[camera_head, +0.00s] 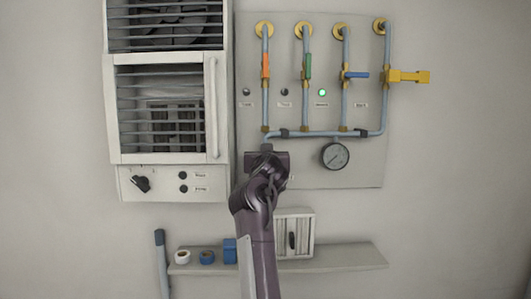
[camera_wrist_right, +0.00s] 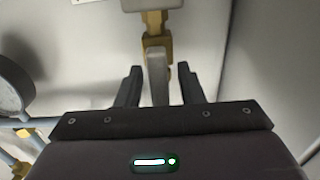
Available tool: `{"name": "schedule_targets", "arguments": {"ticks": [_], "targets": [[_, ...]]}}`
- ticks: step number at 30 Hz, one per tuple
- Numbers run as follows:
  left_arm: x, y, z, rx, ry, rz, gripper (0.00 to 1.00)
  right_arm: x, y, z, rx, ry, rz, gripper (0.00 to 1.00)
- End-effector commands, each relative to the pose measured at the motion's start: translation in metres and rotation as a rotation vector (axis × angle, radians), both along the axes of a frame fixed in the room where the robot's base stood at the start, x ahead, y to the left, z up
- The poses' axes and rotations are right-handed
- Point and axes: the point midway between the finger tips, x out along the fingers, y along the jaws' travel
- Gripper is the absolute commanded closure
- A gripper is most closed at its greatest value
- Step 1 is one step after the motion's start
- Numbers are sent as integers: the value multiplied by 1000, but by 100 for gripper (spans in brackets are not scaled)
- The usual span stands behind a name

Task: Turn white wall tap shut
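The white tap is hidden behind my gripper in the head view. In the right wrist view its pale lever (camera_wrist_right: 157,78) hangs from a yellow brass fitting (camera_wrist_right: 155,30). My right gripper (camera_wrist_right: 160,78) is open, with one dark finger on each side of the lever and a visible gap to both. In the head view, my right gripper (camera_head: 268,158) is at the lower left of the pipe panel, just below the horizontal pipe. My left gripper is not in view.
The grey panel (camera_head: 365,170) carries orange (camera_head: 265,66), green (camera_head: 308,66), blue (camera_head: 357,75) and yellow (camera_head: 408,76) handles. A round gauge (camera_head: 335,155) sits right of my gripper. A louvred cabinet (camera_head: 112,130) stands left; a shelf (camera_head: 345,257) with small items is below.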

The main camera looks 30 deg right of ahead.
Motion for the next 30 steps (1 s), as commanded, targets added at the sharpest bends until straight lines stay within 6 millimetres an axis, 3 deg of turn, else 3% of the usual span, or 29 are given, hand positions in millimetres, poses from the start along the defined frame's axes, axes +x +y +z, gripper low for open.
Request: {"name": "schedule_targets", "arguments": {"ticks": [3,6,14,30], "targets": [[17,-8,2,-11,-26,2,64,0,0,0,-1,-1,0,65],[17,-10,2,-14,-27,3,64,0,0,0,-1,-1,0,67],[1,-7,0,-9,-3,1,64,0,0,-1,0,0,0,100],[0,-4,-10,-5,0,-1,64,-2,-3,-3,103,-62,0,100]]}}
